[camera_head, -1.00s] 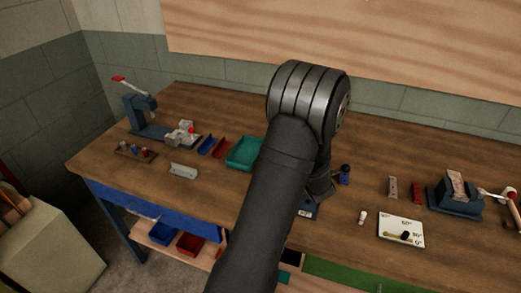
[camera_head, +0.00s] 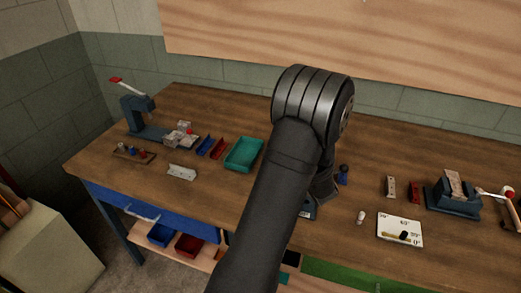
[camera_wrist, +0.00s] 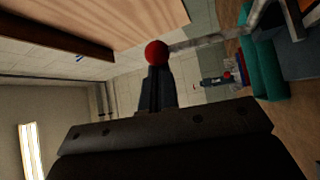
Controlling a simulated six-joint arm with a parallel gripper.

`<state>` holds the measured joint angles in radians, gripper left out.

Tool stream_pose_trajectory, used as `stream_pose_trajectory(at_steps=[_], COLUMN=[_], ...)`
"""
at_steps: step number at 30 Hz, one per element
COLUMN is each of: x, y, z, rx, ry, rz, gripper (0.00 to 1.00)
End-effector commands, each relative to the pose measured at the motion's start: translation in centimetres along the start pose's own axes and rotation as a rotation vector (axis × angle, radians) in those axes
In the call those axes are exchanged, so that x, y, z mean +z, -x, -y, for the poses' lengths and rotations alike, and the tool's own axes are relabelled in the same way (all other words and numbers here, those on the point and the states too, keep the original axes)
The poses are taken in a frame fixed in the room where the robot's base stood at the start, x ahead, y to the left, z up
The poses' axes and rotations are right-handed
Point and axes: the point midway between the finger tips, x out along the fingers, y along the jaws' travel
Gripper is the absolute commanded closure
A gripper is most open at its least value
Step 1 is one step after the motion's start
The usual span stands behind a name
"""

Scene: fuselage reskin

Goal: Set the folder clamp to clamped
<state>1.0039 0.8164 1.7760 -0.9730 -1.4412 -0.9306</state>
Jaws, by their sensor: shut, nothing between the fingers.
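In the wrist view a red ball knob (camera_wrist: 157,53) sits on the end of a pale metal lever (camera_wrist: 205,40). The lever runs right to a dark blue-grey body (camera_wrist: 302,50), which looks like the folder with its clamp lever. My gripper (camera_wrist: 157,75) is shut and empty, its fingertips right at the knob in the picture; I cannot tell if they touch. In the head view my arm hides the gripper and most of this device; a blue base edge (camera_head: 309,210) shows beside the arm.
A teal tray (camera_head: 244,155) lies left of my arm. A blue lever press (camera_head: 138,115) stands at the far left. An angle card (camera_head: 400,229) and a blue block (camera_head: 453,198) with a red-knobbed lever are to the right. The front left of the bench is mostly clear.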

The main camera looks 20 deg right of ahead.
Motion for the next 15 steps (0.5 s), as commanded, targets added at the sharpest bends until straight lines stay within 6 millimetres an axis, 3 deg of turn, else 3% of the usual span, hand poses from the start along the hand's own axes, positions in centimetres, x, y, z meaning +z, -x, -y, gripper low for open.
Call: stream_pose_trajectory(at_steps=[5,10,15], x=[-0.2,-0.8,0.1], y=[-0.2,-0.7,2.4], z=[-1.2,-4.0,-7.0], rx=[0.001,0.003,0.003], ry=[0.003,0.005,0.004], rz=[-0.001,-0.001,0.005], gripper=[1.00,1.00,1.00])
